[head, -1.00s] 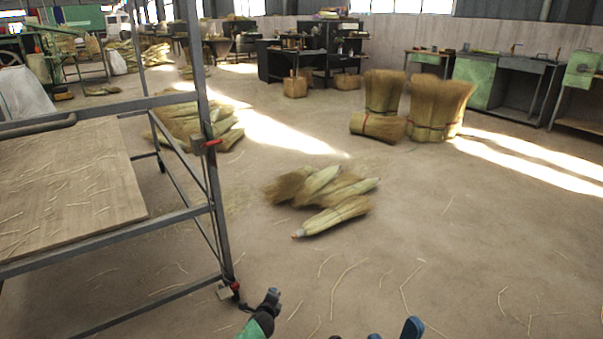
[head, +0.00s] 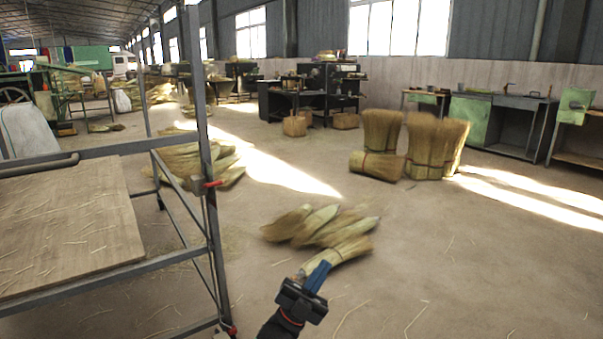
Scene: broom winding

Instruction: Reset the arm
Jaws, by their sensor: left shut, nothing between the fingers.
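My left gripper (head: 318,276) shows at the bottom middle of the head view, with its blue fingers together and nothing held. In the picture its fingertips overlap the near end of a broom bundle (head: 345,250) on the floor; I cannot tell how far above it they are. Several straw bundles (head: 305,226) lie in this small pile. My right gripper is not in view.
A metal-framed table (head: 70,215) with a wooden top stands close on the left. Upright broom bundles (head: 425,140) stand at the back right, near workbenches (head: 500,120). More straw bundles (head: 190,160) lie behind the frame. The floor at the right is clear.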

